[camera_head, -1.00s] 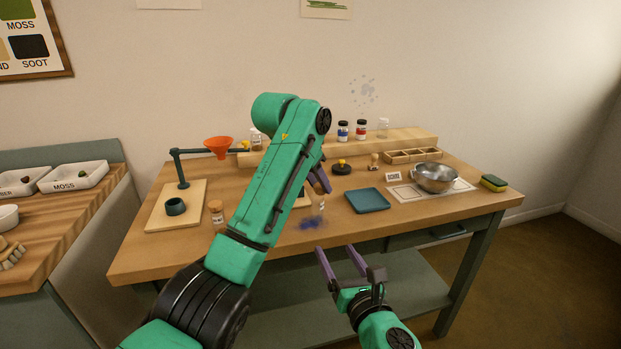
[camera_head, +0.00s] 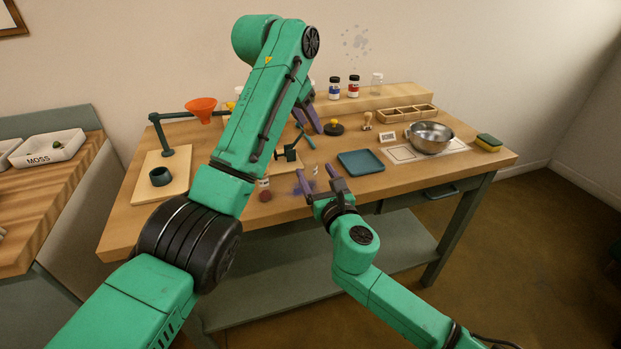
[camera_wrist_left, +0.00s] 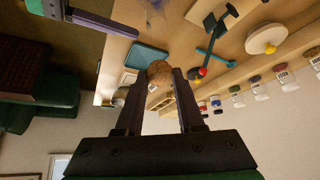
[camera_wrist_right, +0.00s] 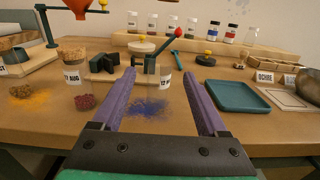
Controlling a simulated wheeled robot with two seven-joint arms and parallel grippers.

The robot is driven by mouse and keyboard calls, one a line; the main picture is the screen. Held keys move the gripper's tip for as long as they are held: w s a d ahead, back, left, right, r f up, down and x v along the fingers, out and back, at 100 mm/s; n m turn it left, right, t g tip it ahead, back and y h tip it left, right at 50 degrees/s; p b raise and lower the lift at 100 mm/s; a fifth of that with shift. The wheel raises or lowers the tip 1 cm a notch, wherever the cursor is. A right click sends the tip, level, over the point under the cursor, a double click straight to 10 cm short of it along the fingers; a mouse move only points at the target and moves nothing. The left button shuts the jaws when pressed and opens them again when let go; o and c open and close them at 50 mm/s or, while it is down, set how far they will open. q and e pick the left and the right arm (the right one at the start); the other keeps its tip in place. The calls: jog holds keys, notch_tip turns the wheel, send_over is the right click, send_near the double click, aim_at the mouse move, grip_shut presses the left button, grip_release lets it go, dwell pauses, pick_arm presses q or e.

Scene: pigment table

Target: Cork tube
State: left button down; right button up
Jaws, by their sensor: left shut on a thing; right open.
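My left gripper (camera_head: 316,122) is raised over the back half of the table. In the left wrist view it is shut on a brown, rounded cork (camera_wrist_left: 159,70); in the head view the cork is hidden. My right gripper (camera_head: 316,175) is open at the table's front edge; its two purple fingers also show in the right wrist view (camera_wrist_right: 163,82). A small clear tube with a white label (camera_wrist_right: 177,84) stands beyond these fingers, partly behind the right one. Blue powder (camera_wrist_right: 148,107) lies on the table between them.
A wooden stand with a dark clamp (camera_wrist_right: 118,66) is behind. A teal tray (camera_head: 361,162) and a metal bowl (camera_head: 429,137) are to the right. An orange funnel (camera_head: 201,110) hangs at left.

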aim_at(312, 168)
jog(key=x, duration=0.4)
jog(key=shift+w+a, duration=0.1)
jog(key=shift+w, duration=0.25)
grip_shut()
dwell(1.1)
